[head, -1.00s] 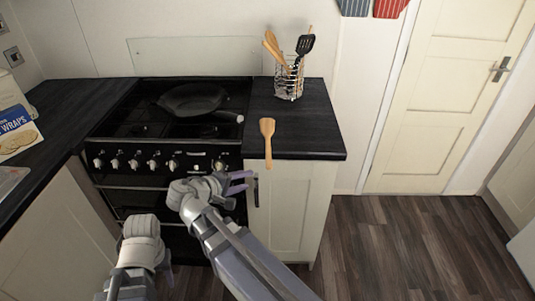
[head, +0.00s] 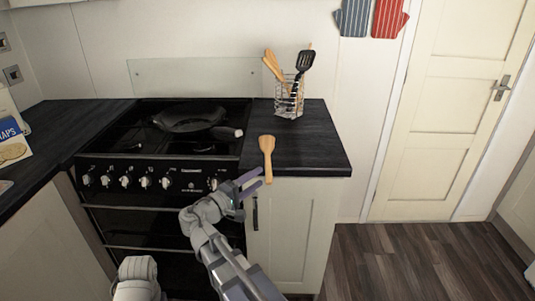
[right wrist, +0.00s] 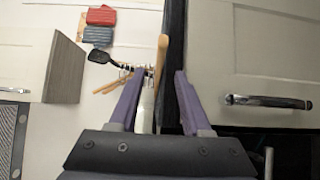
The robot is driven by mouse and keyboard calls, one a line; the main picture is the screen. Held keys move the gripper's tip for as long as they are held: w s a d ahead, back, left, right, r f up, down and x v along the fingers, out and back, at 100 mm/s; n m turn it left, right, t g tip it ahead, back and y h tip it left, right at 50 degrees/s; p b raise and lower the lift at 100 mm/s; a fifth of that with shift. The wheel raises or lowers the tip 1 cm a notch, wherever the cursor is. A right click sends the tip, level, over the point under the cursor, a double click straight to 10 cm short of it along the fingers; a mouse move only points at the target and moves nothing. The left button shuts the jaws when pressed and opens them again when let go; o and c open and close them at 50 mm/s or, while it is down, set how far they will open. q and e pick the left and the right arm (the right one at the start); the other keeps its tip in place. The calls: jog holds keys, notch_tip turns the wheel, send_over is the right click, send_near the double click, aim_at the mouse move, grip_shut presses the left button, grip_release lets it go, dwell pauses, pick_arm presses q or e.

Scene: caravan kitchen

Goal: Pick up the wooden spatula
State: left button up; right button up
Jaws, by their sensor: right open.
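The wooden spatula (head: 267,148) lies on the dark counter right of the stove, its handle pointing toward me and reaching over the front edge. My right gripper (head: 259,180) is open in front of the counter, its purple fingertips close to the handle's end. In the right wrist view the spatula handle (right wrist: 161,58) appears edge-on, in line with the gap between the open fingers (right wrist: 157,76). I cannot tell whether the fingers are around it or just short of it. A part of my left arm shows at the bottom of the head view; its gripper is out of view.
A wire utensil holder (head: 289,100) with wooden tools and a black slotted turner stands behind the spatula. A frying pan (head: 189,117) sits on the stove (head: 160,152). A cabinet handle (head: 255,212) is just below my right gripper. The counter around the spatula is clear.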

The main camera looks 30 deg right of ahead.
aim_at(267, 171)
jog(key=shift+x, duration=2.6)
jog(key=shift+s+d, duration=0.1)
jog(key=shift+s, duration=0.1)
grip_shut()
